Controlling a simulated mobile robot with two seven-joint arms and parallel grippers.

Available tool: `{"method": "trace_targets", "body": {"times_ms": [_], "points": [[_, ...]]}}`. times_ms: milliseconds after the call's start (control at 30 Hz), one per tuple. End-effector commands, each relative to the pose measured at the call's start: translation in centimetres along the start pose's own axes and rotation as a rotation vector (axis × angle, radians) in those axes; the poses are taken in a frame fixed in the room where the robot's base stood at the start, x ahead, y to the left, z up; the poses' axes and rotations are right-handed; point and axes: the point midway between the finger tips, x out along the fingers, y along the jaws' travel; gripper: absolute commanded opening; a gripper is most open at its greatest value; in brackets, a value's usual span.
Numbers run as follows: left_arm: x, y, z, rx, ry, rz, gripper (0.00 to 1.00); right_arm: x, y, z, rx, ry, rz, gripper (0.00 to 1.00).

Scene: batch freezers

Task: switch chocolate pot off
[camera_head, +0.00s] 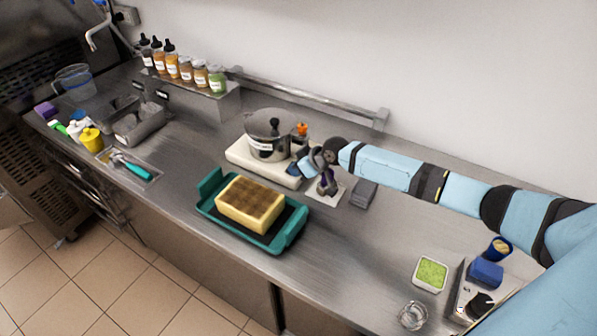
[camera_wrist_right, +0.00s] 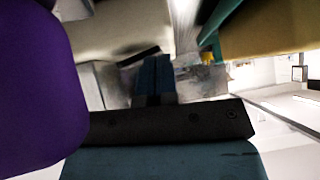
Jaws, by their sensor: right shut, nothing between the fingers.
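The steel chocolate pot (camera_head: 268,135) with a dark-knobbed lid sits on a cream base unit (camera_head: 240,154) by the wall. My right gripper (camera_head: 296,168) is at the right front end of that base. Its blue fingers (camera_wrist_right: 153,80) are together and empty in the right wrist view, with the base (camera_wrist_right: 125,28) close beyond them. I cannot tell whether they touch it. The switch is not distinguishable; the gripper covers that end of the base. My left gripper is not in view.
A teal tray (camera_head: 208,190) with a yellow-sided, brown-topped block (camera_head: 249,204) stands in front of the pot. A dark purple object (camera_head: 326,184) is just right of the gripper, and a grey block (camera_head: 364,193) lies beyond it. Bottles (camera_head: 186,68) stand on a shelf at left.

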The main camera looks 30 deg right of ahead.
Motion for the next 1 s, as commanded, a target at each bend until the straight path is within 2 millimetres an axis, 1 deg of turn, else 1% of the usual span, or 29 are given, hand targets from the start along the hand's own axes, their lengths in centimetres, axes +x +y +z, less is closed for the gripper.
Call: {"method": "trace_targets", "body": {"times_ms": [200,400,767,867,1000], "points": [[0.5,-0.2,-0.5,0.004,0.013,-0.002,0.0,-0.1,0.5,-0.2,0.0,0.002,0.001,0.0],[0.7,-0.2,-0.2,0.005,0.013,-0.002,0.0,-0.5,1.3,-0.5,0.0,0.002,0.001,0.0],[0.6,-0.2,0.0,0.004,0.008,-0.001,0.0,-0.6,1.4,-0.6,0.0,0.001,-0.001,0.0],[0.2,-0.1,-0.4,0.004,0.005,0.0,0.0,-1.0,1.2,-1.1,0.0,0.001,-0.001,0.0],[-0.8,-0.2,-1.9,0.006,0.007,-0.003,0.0,-2.2,0.7,-2.8,0.0,0.002,0.0,0.0]]}}
